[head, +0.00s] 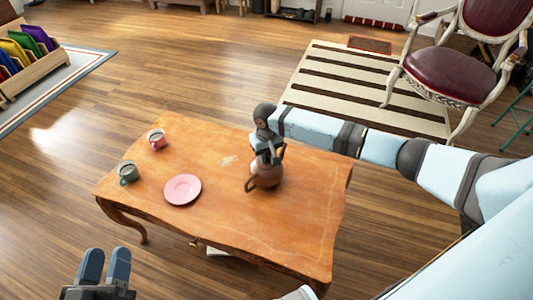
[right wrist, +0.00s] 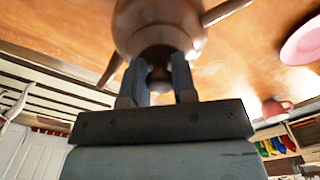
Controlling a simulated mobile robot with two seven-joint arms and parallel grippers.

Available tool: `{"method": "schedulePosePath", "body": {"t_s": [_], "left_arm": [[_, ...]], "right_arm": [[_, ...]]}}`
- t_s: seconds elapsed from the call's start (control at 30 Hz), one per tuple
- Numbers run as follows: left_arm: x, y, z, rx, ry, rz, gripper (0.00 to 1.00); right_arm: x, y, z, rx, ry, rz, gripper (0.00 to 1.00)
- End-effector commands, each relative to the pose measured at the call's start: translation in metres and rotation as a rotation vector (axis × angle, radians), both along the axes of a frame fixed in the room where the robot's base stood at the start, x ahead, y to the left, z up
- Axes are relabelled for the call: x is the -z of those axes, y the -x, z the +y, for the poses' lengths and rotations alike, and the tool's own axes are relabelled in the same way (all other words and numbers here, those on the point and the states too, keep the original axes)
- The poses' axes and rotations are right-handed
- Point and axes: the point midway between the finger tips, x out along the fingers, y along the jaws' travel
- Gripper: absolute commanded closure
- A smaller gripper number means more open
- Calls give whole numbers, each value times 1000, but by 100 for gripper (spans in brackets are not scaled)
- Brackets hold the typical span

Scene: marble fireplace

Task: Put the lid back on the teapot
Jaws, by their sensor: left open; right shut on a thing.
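The brown teapot (head: 266,177) stands upright on the wooden table, right of its middle. It also shows in the right wrist view (right wrist: 160,20), with handle and spout to either side. My right gripper (head: 267,158) points down right over the teapot's top. In the right wrist view its fingers (right wrist: 160,78) are shut on a small dark rounded piece, which looks like the teapot lid (right wrist: 159,74). The fingers hide much of the lid, and I cannot tell whether it touches the teapot's rim. My left gripper (head: 105,258) is open and empty, low at the left, away from the table.
The wooden table (head: 225,225) also holds a pink saucer (head: 182,189), a pink cup (head: 156,139) and a green cup (head: 128,173), all left of the teapot. The table's front right is clear. A red chair (head: 452,75) stands at the back right.

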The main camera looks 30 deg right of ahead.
Motion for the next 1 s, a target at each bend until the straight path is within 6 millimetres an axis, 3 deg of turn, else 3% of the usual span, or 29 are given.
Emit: {"method": "schedulePosePath", "body": {"t_s": [1.0], "left_arm": [[-14, 0, 0, 0, 0, 0, 57]], "right_arm": [[0, 0, 0, 0, 0, 1, 98]]}}
